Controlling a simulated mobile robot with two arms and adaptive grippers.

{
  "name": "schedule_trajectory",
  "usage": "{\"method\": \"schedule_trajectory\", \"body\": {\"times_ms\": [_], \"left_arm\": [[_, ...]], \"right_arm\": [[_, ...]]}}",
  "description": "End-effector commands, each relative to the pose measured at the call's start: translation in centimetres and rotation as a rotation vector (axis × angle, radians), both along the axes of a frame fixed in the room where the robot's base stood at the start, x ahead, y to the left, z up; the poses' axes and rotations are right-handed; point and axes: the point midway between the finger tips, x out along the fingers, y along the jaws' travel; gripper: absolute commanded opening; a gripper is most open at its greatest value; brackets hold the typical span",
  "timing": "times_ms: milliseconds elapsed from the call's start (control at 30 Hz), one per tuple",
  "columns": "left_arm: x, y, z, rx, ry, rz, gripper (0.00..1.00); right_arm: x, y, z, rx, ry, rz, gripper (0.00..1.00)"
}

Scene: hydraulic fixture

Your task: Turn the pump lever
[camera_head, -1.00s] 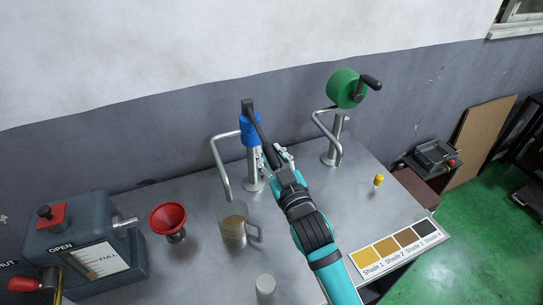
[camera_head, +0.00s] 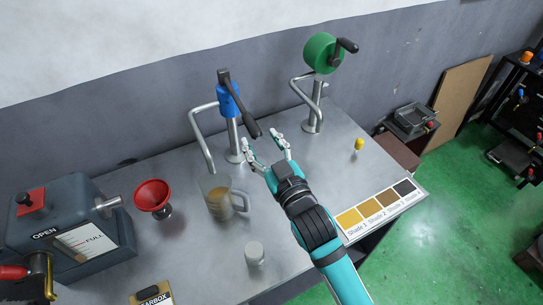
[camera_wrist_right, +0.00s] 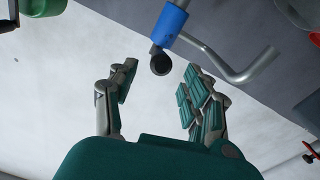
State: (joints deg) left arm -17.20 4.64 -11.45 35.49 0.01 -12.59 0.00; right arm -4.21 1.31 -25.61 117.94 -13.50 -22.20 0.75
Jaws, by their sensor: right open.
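The blue pump (camera_head: 228,99) stands on a metal post at the back of the steel table. Its black lever (camera_head: 241,110) slopes down to the right, with the thick end low. My right gripper (camera_head: 264,142) is open and empty just in front of and below the lever's end. In the right wrist view, the lever's end (camera_wrist_right: 160,63) shows between the spread fingers of my right gripper (camera_wrist_right: 161,76), with the blue pump (camera_wrist_right: 170,23) above. Whether the fingers touch the lever cannot be told. My left gripper is out of view.
A bent pipe (camera_head: 195,125) hangs over a glass jug (camera_head: 216,206). A red funnel (camera_head: 152,195), a grey machine (camera_head: 80,225) and a pale cup (camera_head: 254,253) stand left and front. A green pump (camera_head: 321,53) stands right. A shade card (camera_head: 378,207) lies at the right edge.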

Motion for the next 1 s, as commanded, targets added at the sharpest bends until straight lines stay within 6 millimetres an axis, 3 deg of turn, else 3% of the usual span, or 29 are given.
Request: {"method": "schedule_trajectory", "body": {"times_ms": [100, 300, 867, 1000], "left_arm": [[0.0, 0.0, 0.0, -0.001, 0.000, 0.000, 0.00], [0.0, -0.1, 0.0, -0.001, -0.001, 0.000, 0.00], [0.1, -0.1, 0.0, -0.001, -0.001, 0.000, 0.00], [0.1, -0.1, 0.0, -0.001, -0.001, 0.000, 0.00]], "right_arm": [[-2.3, -0.9, -0.2, -0.001, 0.003, 0.000, 0.49], [-4.5, -1.7, -0.2, -0.001, 0.001, 0.000, 0.49], [-4.9, -1.8, -0.2, -0.001, 0.000, 0.000, 0.49], [-5.0, -2.6, -1.2, -0.008, 0.049, -0.017, 0.49]]}}
